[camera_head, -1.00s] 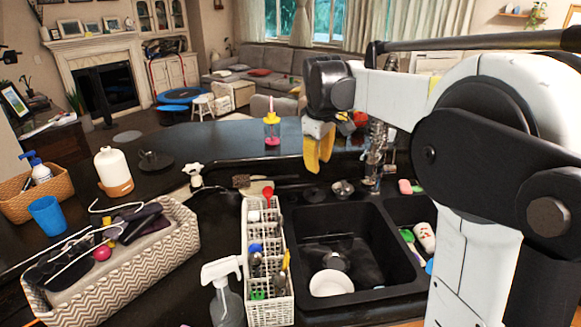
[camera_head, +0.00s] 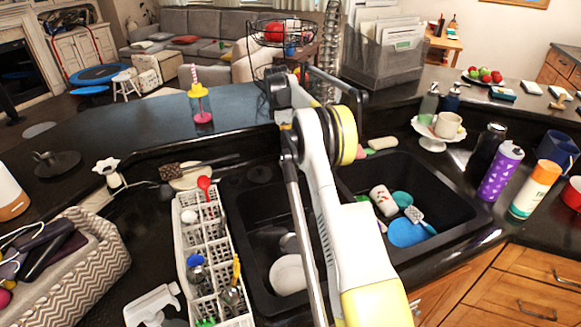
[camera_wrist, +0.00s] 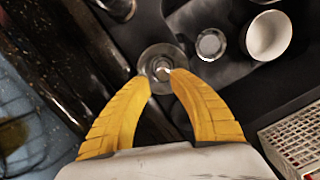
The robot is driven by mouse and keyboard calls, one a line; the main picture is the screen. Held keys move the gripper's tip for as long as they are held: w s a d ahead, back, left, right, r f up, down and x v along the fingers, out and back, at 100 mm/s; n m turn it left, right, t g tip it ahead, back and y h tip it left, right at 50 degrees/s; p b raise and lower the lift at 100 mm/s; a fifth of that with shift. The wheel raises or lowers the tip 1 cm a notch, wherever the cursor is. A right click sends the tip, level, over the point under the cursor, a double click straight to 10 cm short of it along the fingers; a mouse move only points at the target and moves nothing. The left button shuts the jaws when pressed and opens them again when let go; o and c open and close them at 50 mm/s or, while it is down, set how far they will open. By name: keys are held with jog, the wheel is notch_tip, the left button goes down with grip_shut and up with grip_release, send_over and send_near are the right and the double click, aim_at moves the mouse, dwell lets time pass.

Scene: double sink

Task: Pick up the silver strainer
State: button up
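A round silver strainer (camera_wrist: 162,62) with a small knob in its centre shows in the wrist view, just beyond my fingertips on a dark surface. My gripper (camera_wrist: 161,82) has two yellow fingers with a gap between their tips and nothing held. The strainer appears in line with this gap; I cannot tell how far below the tips it is. In the head view my arm covers the fingers and the part of the sink's back rim behind it, and I cannot make out the strainer there.
The black double sink (camera_head: 240,235) holds a white bowl (camera_head: 289,274) on the left and a blue dish (camera_head: 406,233) on the right. A white dish rack (camera_head: 216,258) stands left of it. Bottles, including a purple one (camera_head: 500,172), stand on the right counter.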

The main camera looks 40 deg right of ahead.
jog(key=shift+s+f+b, duration=0.25)
jog(key=shift+f+b, duration=0.05)
jog(key=shift+f, duration=0.65)
notch_tip(320, 180, down, 4)
jog(key=shift+s+d+f+b, duration=0.15)
jog(key=shift+f+b, duration=0.1)
jog(key=shift+b, duration=0.55)
grip_shut()
